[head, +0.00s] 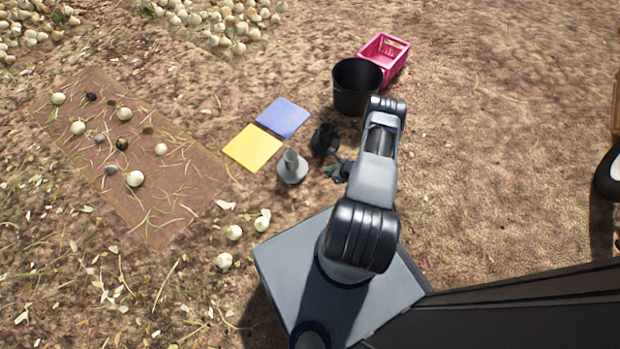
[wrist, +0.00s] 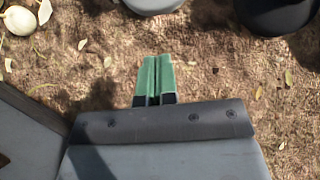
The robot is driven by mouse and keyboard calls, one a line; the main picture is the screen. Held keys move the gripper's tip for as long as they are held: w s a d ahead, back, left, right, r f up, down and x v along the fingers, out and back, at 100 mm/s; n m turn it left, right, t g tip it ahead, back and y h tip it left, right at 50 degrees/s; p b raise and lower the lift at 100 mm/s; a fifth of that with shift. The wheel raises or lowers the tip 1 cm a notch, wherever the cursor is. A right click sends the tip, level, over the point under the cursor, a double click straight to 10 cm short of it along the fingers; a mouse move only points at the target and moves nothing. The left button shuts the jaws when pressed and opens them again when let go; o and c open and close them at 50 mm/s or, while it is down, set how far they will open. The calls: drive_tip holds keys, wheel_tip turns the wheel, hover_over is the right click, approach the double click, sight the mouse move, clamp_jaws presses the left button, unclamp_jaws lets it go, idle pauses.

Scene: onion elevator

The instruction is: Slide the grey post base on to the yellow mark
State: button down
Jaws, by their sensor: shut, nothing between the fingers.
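The grey post base (head: 292,168) stands upright on the soil, a round foot with a short post. It is just off the lower right corner of the yellow mark (head: 253,147), a flat square on the ground. In the wrist view only the edge of the grey base (wrist: 153,5) shows at the top, ahead of my fingertips. My gripper (head: 330,170) is to the right of the base and apart from it. Its green fingers (wrist: 155,75) are shut together with nothing between them, pointing toward the base.
A blue mark (head: 284,118) adjoins the yellow one. A dark post base (head: 325,140) stands close by; its edge shows in the wrist view (wrist: 275,12). A black bucket (head: 356,88) and pink crate (head: 386,58) stand behind. Loose onions (head: 234,232) lie in front. A brown mat (head: 180,195) lies left.

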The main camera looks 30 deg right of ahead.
sight(305, 173)
drive_tip(key=shift+m, duration=0.4)
drive_tip(key=w+a+f+b, duration=0.1)
drive_tip(key=f, duration=0.2)
drive_tip(key=w+a+f+b, duration=0.1)
drive_tip(key=w+f+b, duration=0.1)
drive_tip(key=f, duration=0.1)
drive_tip(key=w+a+f+b, duration=0.1)
drive_tip(key=f+b, duration=0.1)
drive_tip(key=f, duration=0.1)
drive_tip(key=shift+w+f, duration=0.25)
drive_tip(key=shift+f, duration=0.15)
drive_tip(key=w, duration=0.1)
drive_tip(key=w+a+b, duration=0.1)
drive_tip(key=shift+w+a+f, duration=0.15)
drive_tip(key=shift+w+a, duration=0.15)
drive_tip(key=shift+w, duration=0.05)
drive_tip(key=shift+w+a+b, duration=0.35)
drive_tip(key=shift+w+b, duration=0.1)
drive_tip(key=shift+w, duration=0.2)
